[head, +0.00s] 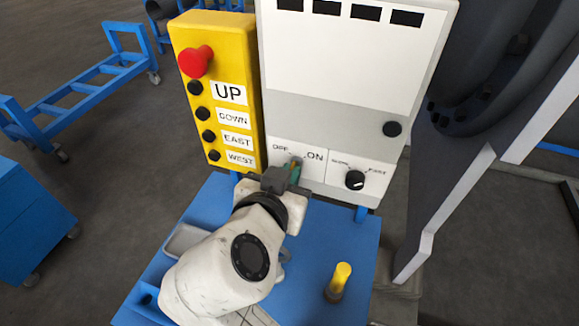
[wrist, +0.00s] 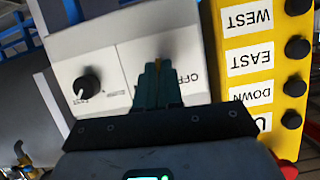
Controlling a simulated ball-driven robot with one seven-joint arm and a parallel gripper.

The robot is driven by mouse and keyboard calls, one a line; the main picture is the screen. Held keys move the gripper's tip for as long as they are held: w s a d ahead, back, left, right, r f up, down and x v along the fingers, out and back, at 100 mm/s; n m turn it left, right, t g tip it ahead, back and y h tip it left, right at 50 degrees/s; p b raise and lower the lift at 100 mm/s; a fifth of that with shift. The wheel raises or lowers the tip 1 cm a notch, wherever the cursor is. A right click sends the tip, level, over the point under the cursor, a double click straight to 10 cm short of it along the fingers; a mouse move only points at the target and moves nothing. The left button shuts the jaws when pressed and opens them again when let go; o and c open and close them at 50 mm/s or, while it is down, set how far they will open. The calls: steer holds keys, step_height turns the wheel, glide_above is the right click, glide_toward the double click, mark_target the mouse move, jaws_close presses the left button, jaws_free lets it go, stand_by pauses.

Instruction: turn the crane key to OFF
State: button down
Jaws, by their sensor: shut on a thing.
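The crane key (head: 296,160) is on the lower grey-white panel of the control box, between the OFF and ON labels. Only a small brownish sliver of it shows. My gripper (head: 293,172) has its green fingers shut on the key, and they hide most of it. In the wrist view my gripper (wrist: 158,75) reaches the panel with its fingertips close together. The OFF label (wrist: 188,81) shows beside the fingers there, and the ON label (head: 315,155) shows right of them in the head view. The key's exact angle cannot be told.
A speed knob (head: 355,180) sits right of the key. A yellow pendant (head: 215,60) with a red stop button (head: 195,62) and several black buttons stands to the left. Below is a blue table (head: 325,230) with a yellow-topped peg (head: 340,280).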

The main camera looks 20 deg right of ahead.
steer(key=n+h+p, duration=0.1)
steer(key=n, duration=0.1)
steer(key=n+g+h+p, duration=0.1)
steer(key=n+p, duration=0.1)
steer(key=n+g+h+p, duration=0.1)
steer(key=n, duration=0.1)
steer(key=shift+w+a+f+h+p, duration=0.1)
steer(key=shift+w+a+h+p, duration=0.15)
steer(key=shift+h+p, duration=0.15)
steer(key=shift+n, duration=0.4)
steer(key=c, duration=1.3)
jaws_free()
steer(key=b+v, duration=0.2)
steer(key=v, duration=0.9)
steer(key=shift+w+f+b, duration=0.1)
steer(key=shift+b, duration=0.3)
